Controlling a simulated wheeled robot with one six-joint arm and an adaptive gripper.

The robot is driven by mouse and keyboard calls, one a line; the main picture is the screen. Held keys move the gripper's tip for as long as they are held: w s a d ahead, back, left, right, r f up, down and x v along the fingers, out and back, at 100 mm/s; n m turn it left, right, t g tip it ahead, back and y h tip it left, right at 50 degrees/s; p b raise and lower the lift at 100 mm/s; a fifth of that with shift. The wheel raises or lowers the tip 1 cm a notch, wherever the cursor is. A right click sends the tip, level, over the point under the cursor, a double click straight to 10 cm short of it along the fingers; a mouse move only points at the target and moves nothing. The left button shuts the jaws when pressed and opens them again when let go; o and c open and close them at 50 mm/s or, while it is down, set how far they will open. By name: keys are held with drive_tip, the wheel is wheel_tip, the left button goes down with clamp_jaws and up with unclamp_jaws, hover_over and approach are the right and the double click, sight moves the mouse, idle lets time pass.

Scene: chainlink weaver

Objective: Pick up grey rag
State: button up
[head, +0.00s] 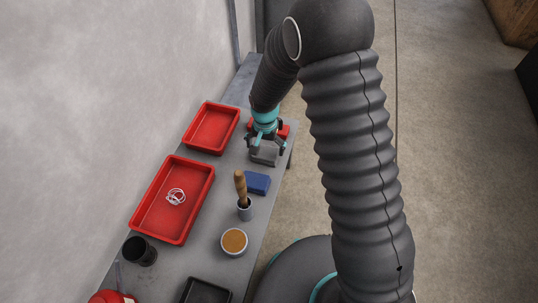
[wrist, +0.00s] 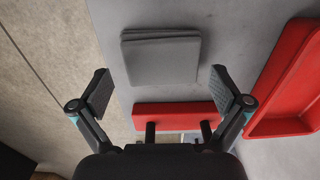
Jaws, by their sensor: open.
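The grey rag (wrist: 160,58) is a folded, layered square lying on the grey table. In the wrist view it lies at the top centre, beyond my fingertips and roughly in line with the gap between them. My gripper (wrist: 162,82) is open, with its two fingers wide apart and nothing between the pads. In the head view my gripper (head: 264,148) points down over the table near its right edge. The rag (head: 263,155) shows there just below the fingers, partly hidden by them. I cannot tell the exact height of my fingers above it.
A red item (wrist: 172,115) lies beside the rag, close to my gripper. Red trays (head: 211,128) (head: 172,200) stand along the wall. A blue block (head: 257,183), a cup with a wooden-handled brush (head: 241,187) and a tan-filled bowl (head: 234,242) stand nearer. The table edge is close to the rag.

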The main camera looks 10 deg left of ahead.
drive_tip(key=shift+f, duration=1.25)
drive_tip(key=c, duration=0.8)
drive_tip(key=shift+r, duration=0.15)
drive_tip(key=shift+r, duration=0.6)
wheel_tip(320, 180, up, 3)
drive_tip(key=shift+f, duration=0.2)
drive_tip(key=s+d+r, duration=0.1)
drive_tip(key=d+r, duration=0.1)
drive_tip(key=d, duration=0.1)
drive_tip(key=s+d+r, duration=0.2)
drive_tip(key=d, duration=0.2)
drive_tip(key=s+d+r, duration=0.2)
drive_tip(key=d+r, duration=0.1)
drive_tip(key=shift+s+d, duration=0.2)
drive_tip(key=shift+d, duration=0.05)
